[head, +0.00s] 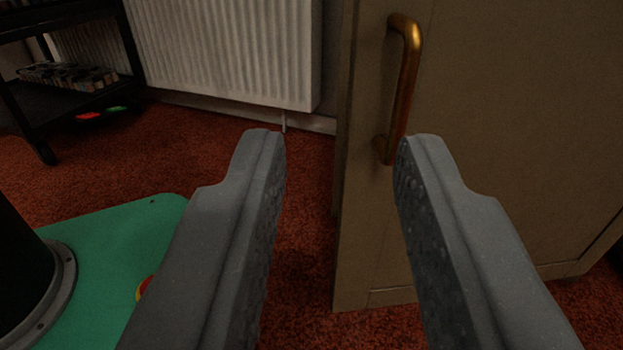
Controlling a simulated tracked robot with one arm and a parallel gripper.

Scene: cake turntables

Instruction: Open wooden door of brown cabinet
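The brown cabinet's wooden door (510,110) fills the right side of the head view and looks shut. Its curved, copper-coloured handle (406,85) stands upright near the door's left edge. My gripper (338,145) is open and empty, with its two grey fingers spread wide apart. The left finger is to the left of the cabinet, in front of the red carpet.
A white radiator (225,45) hangs on the wall behind, left of the cabinet. A black shelf (60,100) with small items stands at the far left. Red carpet (130,160) covers the floor, with open room between shelf and cabinet. My green base shows at lower left.

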